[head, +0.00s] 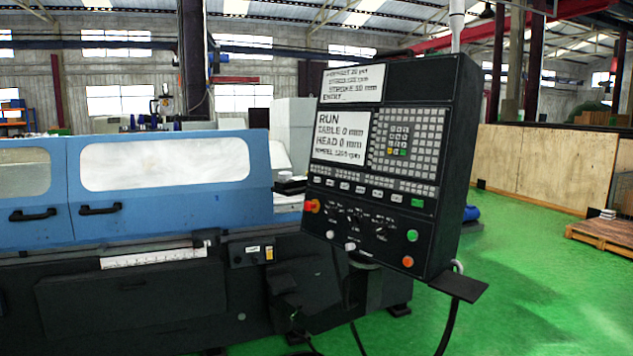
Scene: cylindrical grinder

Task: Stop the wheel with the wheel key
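The control panel (436,215) of the grinder stands at the centre right, tilted in the picture. Its lower screen (340,137) reads RUN, TABLE 0 mm, HEAD 0 mm and a small wheel line that looks like 1200 rpm. Below the screen is a row of small labelled keys (360,190), with a green key (417,203) at its right end. The key labels are too small to read, so I cannot tell which is the wheel key. Neither of my grippers is in view.
The blue grinder (160,217) with closed windowed doors fills the left. A small shelf (460,288) juts from the panel's lower right.

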